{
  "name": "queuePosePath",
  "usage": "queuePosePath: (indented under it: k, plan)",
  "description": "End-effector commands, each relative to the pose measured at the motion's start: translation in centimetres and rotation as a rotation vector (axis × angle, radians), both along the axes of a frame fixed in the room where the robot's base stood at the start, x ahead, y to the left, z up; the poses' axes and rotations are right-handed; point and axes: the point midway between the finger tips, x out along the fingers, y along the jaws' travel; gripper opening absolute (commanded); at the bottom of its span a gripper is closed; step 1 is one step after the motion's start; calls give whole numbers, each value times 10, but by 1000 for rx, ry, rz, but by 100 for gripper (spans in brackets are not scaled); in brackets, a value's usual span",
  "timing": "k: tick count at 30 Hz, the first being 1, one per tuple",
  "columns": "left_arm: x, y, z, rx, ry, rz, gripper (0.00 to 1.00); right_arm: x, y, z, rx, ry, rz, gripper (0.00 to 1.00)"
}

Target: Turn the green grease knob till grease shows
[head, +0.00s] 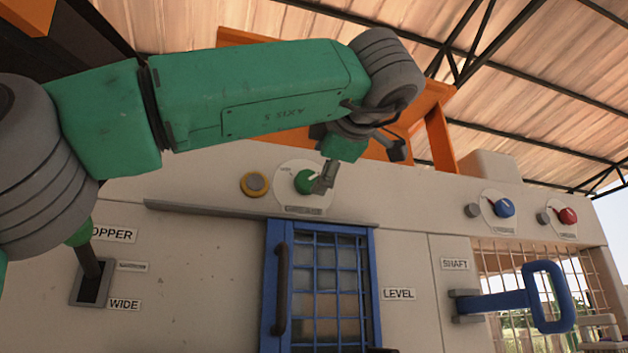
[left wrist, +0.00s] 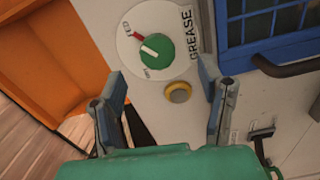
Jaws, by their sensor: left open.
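The green grease knob (head: 305,182) sits on a round white dial on the press's upper panel. In the left wrist view the knob (left wrist: 158,51) has a white pointer line, and its dial carries a red mark and the word GREASE. My left gripper (head: 325,181) is at the right side of the knob in the head view and partly covers the dial. In the left wrist view its two fingers (left wrist: 161,70) are spread, with nothing between them, and the knob appears just beyond the tips. I cannot tell whether a finger touches it. My right gripper is not in view.
A yellow-ringed button (head: 254,184) is left of the dial. A blue barred door (head: 325,282) with a dark handle is below. Blue (head: 504,207) and red (head: 568,215) knobs and a blue shaft handle (head: 549,297) are at right. An orange frame (head: 436,120) stands behind.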

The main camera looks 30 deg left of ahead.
Motion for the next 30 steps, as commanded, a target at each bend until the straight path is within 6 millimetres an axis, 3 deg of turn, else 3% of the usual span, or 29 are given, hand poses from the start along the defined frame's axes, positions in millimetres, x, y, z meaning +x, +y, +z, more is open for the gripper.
queuePosePath:
  k: [3,9,22,26,30]
  plan:
    - [-13,-18,-1,3,2,0,62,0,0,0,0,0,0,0]
    - [-25,-33,-2,1,4,0,62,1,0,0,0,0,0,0]
    - [-28,-35,-2,-19,-19,1,62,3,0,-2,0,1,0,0]
    - [-29,-38,-3,-138,-161,2,62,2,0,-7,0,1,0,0]
    - [-33,-41,-3,-387,-456,2,62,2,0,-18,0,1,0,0]
